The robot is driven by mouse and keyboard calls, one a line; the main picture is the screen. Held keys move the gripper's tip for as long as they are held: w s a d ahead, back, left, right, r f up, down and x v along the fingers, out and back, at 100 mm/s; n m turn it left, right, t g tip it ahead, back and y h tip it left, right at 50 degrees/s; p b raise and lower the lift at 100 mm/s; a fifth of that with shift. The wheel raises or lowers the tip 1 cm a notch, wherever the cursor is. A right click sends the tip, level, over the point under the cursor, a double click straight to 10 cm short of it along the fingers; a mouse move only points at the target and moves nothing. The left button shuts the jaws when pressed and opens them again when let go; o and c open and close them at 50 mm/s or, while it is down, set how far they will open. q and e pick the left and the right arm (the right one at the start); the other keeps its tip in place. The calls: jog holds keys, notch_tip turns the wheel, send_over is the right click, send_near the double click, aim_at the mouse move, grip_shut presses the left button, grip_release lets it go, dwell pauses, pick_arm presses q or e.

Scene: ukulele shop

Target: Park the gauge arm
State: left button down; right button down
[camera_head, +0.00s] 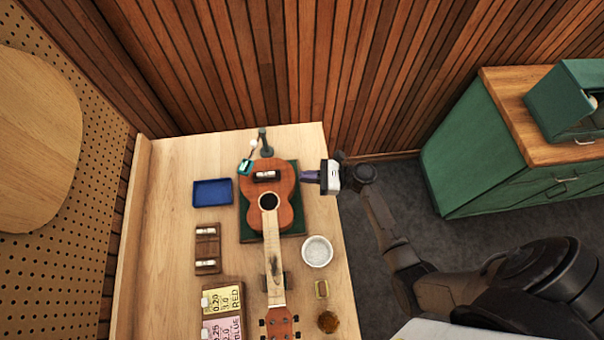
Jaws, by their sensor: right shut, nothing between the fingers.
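The gauge stand is a dark post (264,142) at the far end of the workbench, just behind the ukulele body. A small teal gauge piece (245,167) sits left of the post, at the upper left edge of the ukulele body. A white-tipped piece (253,144) shows beside the post. How these parts join is too small to tell. The ukulele (283,200) lies on a green mat (246,228), neck towards me. My right gripper (304,176) is shut and empty, just right of the ukulele body, apart from the gauge. My left gripper is out of view.
On the workbench (165,250) are a blue tray (212,192), a wooden block with pale pieces (207,248), a white bowl (317,251), an amber jar (328,321) and labelled yellow (225,300) and pink boxes. A slatted wall stands behind. A green cabinet (470,160) is at right.

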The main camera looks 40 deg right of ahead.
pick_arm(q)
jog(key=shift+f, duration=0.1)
pick_arm(e)
jog(key=shift+f, duration=0.1)
